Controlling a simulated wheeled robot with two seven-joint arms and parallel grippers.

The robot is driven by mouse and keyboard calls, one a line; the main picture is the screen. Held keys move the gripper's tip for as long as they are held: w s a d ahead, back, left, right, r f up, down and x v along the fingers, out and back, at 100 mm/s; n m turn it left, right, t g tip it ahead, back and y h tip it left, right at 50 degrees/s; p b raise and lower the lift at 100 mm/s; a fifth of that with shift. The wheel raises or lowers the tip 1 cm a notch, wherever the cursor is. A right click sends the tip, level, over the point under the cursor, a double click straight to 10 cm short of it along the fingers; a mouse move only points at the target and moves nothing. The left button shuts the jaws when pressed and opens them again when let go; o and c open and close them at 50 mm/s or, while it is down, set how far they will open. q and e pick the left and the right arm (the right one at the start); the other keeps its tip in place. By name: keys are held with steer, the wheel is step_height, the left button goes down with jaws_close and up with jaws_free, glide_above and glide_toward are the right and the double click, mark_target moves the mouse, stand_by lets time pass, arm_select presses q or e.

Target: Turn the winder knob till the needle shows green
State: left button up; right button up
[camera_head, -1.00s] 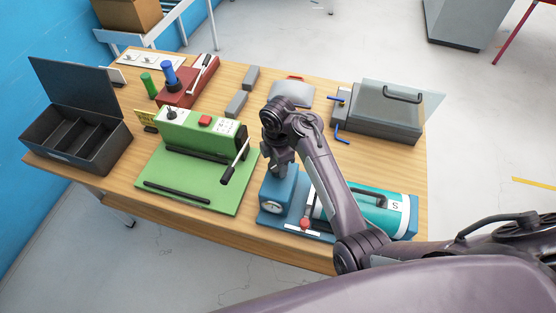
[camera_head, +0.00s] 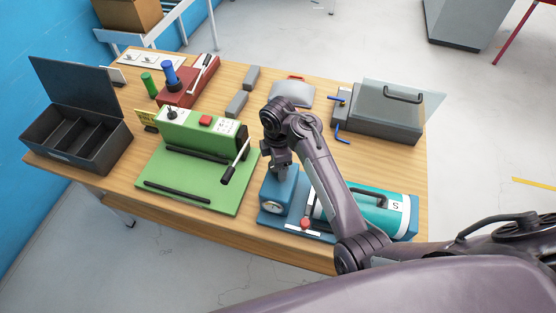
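The dial's needle and colours are too small to read. My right gripper (camera_head: 281,172) points down at the top of this housing. Its fingertips are mostly hidden by the wrist, so I cannot tell whether it is open or shut. No winder knob is visible; the gripper covers the housing's top. My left gripper is not in view.
A green sealer-like machine (camera_head: 195,135) with a black-handled crank stands left. A dark open box (camera_head: 75,145), red device (camera_head: 187,90) and grey case (camera_head: 375,115) stand around.

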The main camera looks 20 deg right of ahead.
step_height(320, 180, up, 8)
steer(key=shift+f, duration=0.1)
stand_by(0.6)
stand_by(1.2)
